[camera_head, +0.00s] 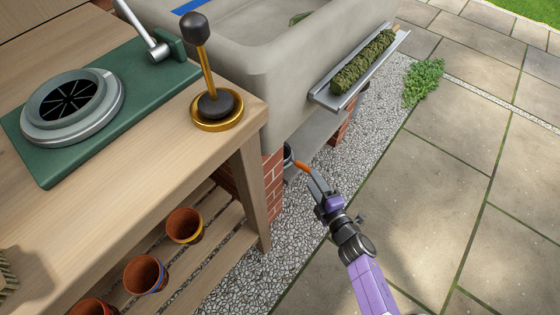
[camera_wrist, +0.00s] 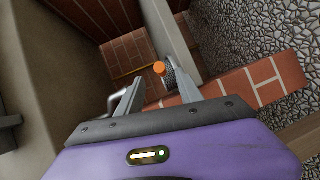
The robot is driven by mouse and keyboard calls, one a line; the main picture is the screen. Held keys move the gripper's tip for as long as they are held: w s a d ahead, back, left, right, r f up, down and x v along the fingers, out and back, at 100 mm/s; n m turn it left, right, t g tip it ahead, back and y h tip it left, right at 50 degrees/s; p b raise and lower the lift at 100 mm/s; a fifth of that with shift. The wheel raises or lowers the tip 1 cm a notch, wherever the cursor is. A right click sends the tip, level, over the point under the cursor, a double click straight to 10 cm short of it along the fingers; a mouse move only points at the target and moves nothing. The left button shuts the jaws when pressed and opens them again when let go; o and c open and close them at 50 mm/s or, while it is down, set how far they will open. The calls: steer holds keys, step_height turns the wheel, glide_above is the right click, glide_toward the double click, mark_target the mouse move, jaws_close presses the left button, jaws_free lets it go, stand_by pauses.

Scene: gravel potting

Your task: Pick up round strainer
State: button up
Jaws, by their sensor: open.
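The round strainer appears to be the item with an orange handle (camera_head: 302,166) under the stone sink, beside the brick pier. Its head is mostly hidden by the pier and my gripper; only a dark rounded edge shows. In the wrist view the orange handle end (camera_wrist: 160,68) faces me, with a dark, mesh-like part just behind it. My gripper (camera_head: 311,176) is open and reaches in under the sink from the front right. In the wrist view its two fingers (camera_wrist: 156,92) stand apart, with the orange end just beyond their tips. I cannot tell whether they touch it.
The stone sink (camera_head: 275,75) overhangs my gripper, with a metal tray (camera_head: 325,97) holding a moss pole (camera_head: 362,62). A brick pier (camera_head: 273,184) stands close left. The wooden bench (camera_head: 100,200) bears a tamper (camera_head: 210,85). Paving at the right is clear.

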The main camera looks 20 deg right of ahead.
mark_target(305, 166)
steer(key=b+x, duration=0.3)
steer(key=x, duration=0.4)
steer(key=shift+w+f, duration=0.1)
jaws_close()
